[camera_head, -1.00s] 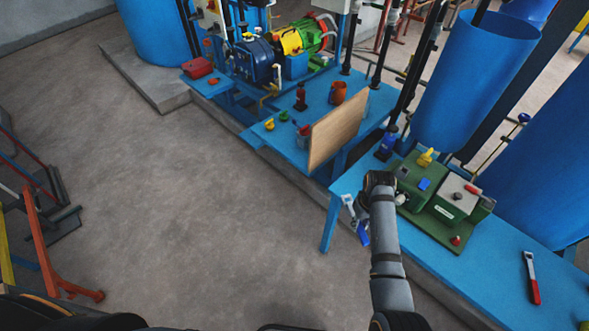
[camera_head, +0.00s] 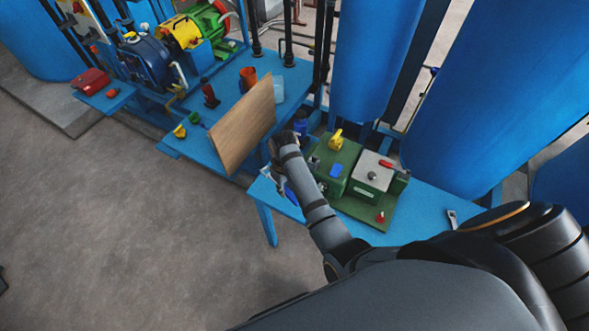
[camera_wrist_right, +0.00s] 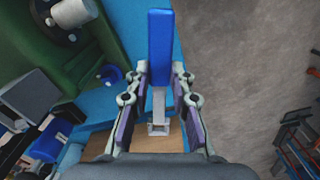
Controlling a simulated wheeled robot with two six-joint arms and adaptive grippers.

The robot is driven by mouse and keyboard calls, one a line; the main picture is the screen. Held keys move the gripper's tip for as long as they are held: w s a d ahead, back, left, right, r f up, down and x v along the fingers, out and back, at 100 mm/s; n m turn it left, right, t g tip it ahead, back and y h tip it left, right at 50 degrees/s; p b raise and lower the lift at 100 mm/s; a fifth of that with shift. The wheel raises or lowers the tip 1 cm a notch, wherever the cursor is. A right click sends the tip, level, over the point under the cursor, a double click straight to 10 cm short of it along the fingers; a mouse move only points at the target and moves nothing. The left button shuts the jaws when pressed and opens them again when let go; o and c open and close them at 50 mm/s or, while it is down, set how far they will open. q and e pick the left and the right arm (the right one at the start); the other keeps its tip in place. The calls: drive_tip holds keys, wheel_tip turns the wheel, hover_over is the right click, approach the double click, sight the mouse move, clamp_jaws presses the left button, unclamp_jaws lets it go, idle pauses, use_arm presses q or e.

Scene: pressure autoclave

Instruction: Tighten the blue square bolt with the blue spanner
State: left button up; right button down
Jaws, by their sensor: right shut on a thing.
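The blue spanner (camera_wrist_right: 160,48) is between the two fingers of my right gripper (camera_wrist_right: 159,80) in the right wrist view. Its blue handle points up in that picture and its grey jaw end (camera_wrist_right: 158,128) points down. In the head view my right gripper (camera_head: 277,163) is shut on the spanner (camera_head: 290,194), at the bench's left edge beside the green machine (camera_head: 352,200). A small blue fitting (camera_wrist_right: 110,75) shows at the green machine's edge, left of my fingers and apart from the spanner. I cannot tell whether it is the square bolt. My left gripper is out of view.
A wooden board (camera_head: 243,128) stands upright left of my right gripper. A blue block (camera_head: 336,170) and a yellow part (camera_head: 336,140) sit on the machine. Another tool's grey end (camera_head: 452,218) lies at right. Large blue tanks (camera_head: 370,60) stand behind the bench.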

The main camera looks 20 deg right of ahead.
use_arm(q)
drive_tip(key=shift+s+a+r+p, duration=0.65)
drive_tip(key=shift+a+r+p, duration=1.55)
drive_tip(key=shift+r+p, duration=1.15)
use_arm(e)
drive_tip(key=f+m+b, duration=0.1)
drive_tip(key=m, duration=0.4)
drive_tip(key=w+a+f+m+b, duration=0.1)
drive_tip(key=f+m+b, duration=0.1)
drive_tip(key=m, duration=0.3)
drive_tip(key=w+a+f+m+b, duration=0.1)
drive_tip(key=m, duration=0.4)
drive_tip(key=shift+a+f+b, duration=0.2)
drive_tip(key=shift+b, duration=0.1)
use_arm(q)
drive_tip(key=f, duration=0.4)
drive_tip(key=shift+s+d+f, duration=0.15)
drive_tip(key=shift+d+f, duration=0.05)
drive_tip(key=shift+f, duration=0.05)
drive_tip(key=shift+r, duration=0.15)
use_arm(e)
drive_tip(key=shift+s, duration=0.1)
use_arm(q)
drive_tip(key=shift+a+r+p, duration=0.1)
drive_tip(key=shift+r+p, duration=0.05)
drive_tip(key=shift+p, duration=0.15)
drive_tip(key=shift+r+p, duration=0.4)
drive_tip(key=shift+p, duration=0.05)
